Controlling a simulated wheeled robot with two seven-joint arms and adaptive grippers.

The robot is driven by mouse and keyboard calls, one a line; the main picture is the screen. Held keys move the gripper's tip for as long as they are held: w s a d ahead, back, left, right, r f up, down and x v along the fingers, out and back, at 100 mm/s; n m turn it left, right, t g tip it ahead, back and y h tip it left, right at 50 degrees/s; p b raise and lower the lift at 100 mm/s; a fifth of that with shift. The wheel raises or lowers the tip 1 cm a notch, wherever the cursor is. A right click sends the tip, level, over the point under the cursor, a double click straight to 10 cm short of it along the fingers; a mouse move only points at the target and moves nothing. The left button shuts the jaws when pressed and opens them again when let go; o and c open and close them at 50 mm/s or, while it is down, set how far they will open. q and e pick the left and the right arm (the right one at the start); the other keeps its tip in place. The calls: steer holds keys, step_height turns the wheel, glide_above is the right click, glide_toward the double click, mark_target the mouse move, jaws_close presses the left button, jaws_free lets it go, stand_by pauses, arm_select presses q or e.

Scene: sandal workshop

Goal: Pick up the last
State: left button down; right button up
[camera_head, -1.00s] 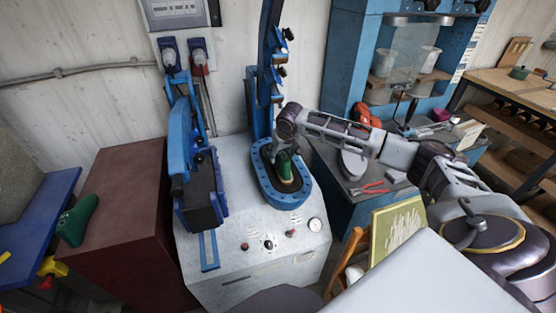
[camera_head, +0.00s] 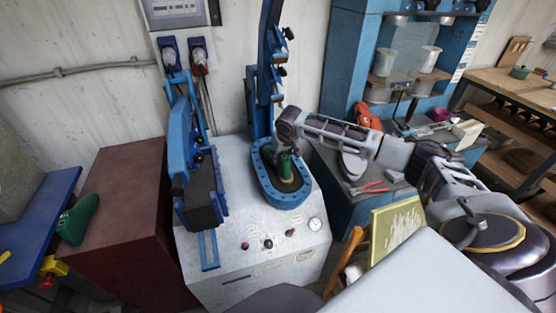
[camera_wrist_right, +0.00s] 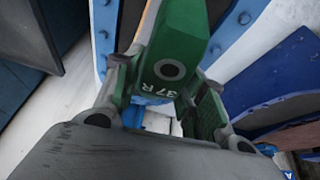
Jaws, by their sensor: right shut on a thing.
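A green last (camera_head: 286,167) stands within the blue oval rim of the press (camera_head: 289,201) in the head view. My right gripper (camera_head: 287,151) reaches down on it from above and is shut on it. In the right wrist view the last (camera_wrist_right: 172,42), marked 37R, sits between the two fingers of my right gripper (camera_wrist_right: 166,88). I cannot tell whether its underside touches the press. A second green last (camera_head: 76,220) lies at the far left. My left gripper is not in view.
A tall blue press arm (camera_head: 266,75) rises just behind the oval rim. A blue hinged press half (camera_head: 200,195) stands to the left.

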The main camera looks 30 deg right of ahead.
steer(key=shift+c, duration=0.7)
steer(key=shift+r, duration=0.15)
steer(key=shift+r, duration=0.25)
step_height(320, 180, up, 9)
steer(key=shift+r, duration=0.15)
stand_by(0.4)
